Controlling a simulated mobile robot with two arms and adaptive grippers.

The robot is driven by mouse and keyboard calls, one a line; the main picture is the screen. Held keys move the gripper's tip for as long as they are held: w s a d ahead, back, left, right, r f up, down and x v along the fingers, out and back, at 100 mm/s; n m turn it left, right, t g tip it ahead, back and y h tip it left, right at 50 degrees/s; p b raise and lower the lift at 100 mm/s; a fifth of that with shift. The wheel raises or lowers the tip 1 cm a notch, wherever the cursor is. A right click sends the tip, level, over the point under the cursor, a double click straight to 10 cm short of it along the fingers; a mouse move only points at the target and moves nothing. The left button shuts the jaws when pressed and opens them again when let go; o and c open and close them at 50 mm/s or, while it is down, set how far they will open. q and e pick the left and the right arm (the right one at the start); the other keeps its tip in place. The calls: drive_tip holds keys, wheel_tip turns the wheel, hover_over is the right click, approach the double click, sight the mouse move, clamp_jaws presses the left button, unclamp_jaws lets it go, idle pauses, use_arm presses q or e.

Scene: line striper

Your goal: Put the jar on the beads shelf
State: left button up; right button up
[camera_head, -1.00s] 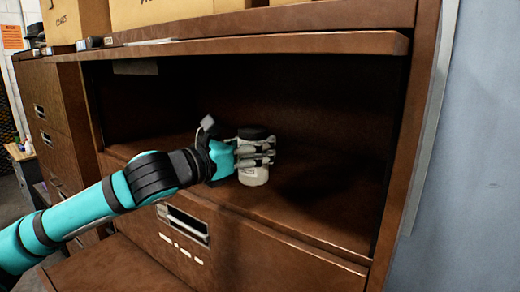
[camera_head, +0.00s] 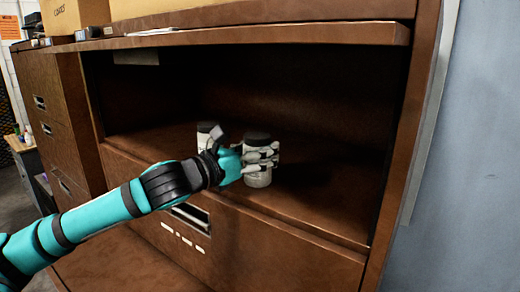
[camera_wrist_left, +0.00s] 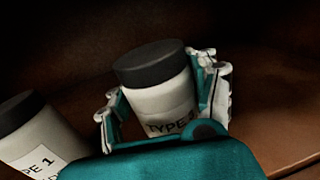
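A white jar (camera_head: 259,178) with a dark lid stands upright in the open cabinet compartment, at or just above the shelf floor (camera_head: 315,212). My left gripper (camera_head: 262,154) reaches in from the left with its fingers around this jar, apparently shut on it. In the left wrist view, the jar (camera_wrist_left: 160,103) shows a "TYPE" label, partly hidden, between the two finger pads. A second similar jar (camera_head: 203,138) stands behind and left of the gripper; the left wrist view shows its "TYPE 1" label (camera_wrist_left: 45,162). My right gripper is not in view.
The compartment has a top board (camera_head: 300,35) above and a side wall (camera_head: 400,150) at right. Closed drawers (camera_head: 235,240) lie below. Cardboard boxes (camera_head: 75,14) stand on top. The shelf right of the jar is dark and looks clear.

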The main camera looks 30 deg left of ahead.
use_arm(q)
drive_tip(key=o, duration=0.6)
drive_tip(key=shift+r, duration=0.3)
drive_tip(key=b+v, duration=0.2)
drive_tip(key=v, duration=0.1)
drive_tip(key=b+v, duration=0.1)
drive_tip(key=v, duration=0.1)
drive_tip(key=b+v, duration=0.2)
drive_tip(key=v, duration=0.1)
drive_tip(key=shift+s+a+f+b, duration=0.2)
drive_tip(key=shift+s+f+b, duration=0.1)
drive_tip(key=shift+f, duration=0.05)
drive_tip(key=shift+r+b+v, duration=0.1)
drive_tip(key=shift+b+v, duration=0.4)
drive_tip(key=shift+v, duration=0.35)
drive_tip(key=shift+r+b+v, duration=0.15)
drive_tip(key=shift+b+v, duration=0.3)
drive_tip(key=shift+v, duration=0.4)
drive_tip(key=shift+d, duration=0.1)
